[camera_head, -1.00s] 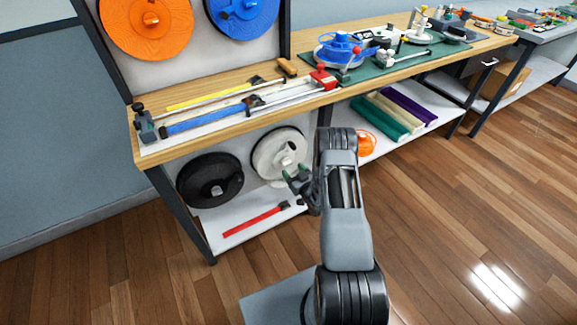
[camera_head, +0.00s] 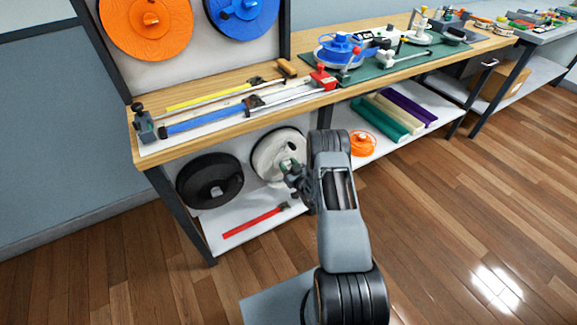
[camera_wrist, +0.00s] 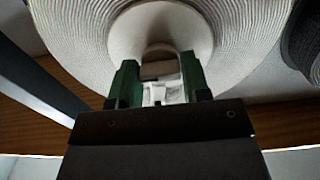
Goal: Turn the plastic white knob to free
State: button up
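The white strap reel (camera_head: 268,160) stands upright under the bench's left part, a large ribbed disc with a raised round hub. It fills the upper wrist view (camera_wrist: 70,25), with the smooth hub (camera_wrist: 190,25) at its middle. A pale knob (camera_wrist: 160,70) sticks out from the hub. In the head view my gripper hides much of the knob. My gripper (camera_head: 288,166) is at the reel's front. In the wrist view its green fingertips (camera_wrist: 160,82) are apart, one on each side of the knob. I cannot tell whether they touch it.
A black reel (camera_head: 200,188) stands left of the white one. A red strip (camera_head: 250,222) lies on the low shelf (camera_head: 235,240). An orange spool (camera_head: 362,143) sits to the right of my arm. The wooden bench edge (camera_head: 220,130) runs above my gripper.

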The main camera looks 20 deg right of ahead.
jog(key=c, duration=0.5)
jog(key=shift+o, duration=0.2)
jog(key=shift+f+n+b, duration=0.1)
jog(key=shift+n+b, duration=0.2)
jog(key=shift+b, duration=0.15)
jog(key=n+b, duration=1.7)
jog(key=b, duration=0.2)
jog(key=shift+b, duration=0.3)
jog(key=o, duration=0.9)
